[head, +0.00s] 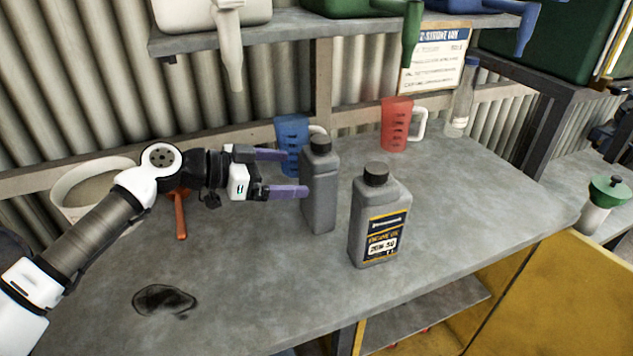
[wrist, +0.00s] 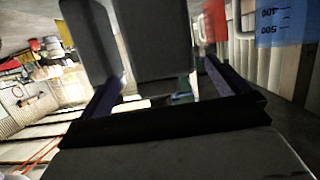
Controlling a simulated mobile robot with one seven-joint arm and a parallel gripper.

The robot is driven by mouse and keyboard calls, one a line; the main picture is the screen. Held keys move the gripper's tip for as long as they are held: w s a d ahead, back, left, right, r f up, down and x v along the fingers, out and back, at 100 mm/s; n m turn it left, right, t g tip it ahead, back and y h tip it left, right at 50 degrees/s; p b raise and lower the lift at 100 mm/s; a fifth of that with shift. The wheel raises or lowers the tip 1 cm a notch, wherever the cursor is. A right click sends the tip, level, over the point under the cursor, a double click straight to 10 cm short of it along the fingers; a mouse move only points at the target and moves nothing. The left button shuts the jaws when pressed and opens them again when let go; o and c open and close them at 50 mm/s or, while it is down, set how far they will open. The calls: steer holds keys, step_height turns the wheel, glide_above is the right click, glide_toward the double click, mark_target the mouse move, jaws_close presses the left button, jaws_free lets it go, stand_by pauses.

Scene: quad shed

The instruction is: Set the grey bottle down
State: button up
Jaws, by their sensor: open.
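One grey bottle (head: 320,188) with a black cap stands upright on the grey workbench (head: 245,270), no label showing. My gripper (head: 297,173) is open at its left side, the purple fingers spread at the height of its upper body. In the wrist view the grey bottle (wrist: 152,40) shows between the spread fingers (wrist: 165,85); whether either finger touches it I cannot tell. A second grey bottle (head: 379,218), with a black and orange label, stands upright to the right and nearer the front. It appears at the left in the wrist view (wrist: 90,42).
A blue measuring jug (head: 291,140) stands close behind the gripper and bottle. A red jug (head: 396,125) and a clear bottle (head: 462,100) stand further back right. A white tub (head: 85,190) and an orange-handled tool (head: 180,215) are at left. A dark stain (head: 163,300) marks the clear front left.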

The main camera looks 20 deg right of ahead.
mark_target(304, 171)
steer(key=p+x, duration=0.2)
steer(key=x, duration=0.5)
steer(key=shift+w+p, duration=0.1)
steer(key=shift+p, duration=0.2)
steer(key=shift+d+f, duration=0.15)
steer(key=shift+d, duration=0.1)
steer(key=shift+c, duration=0.3)
steer(key=c, duration=1.5)
steer(key=shift+w+r, duration=0.1)
steer(key=shift+r, duration=0.1)
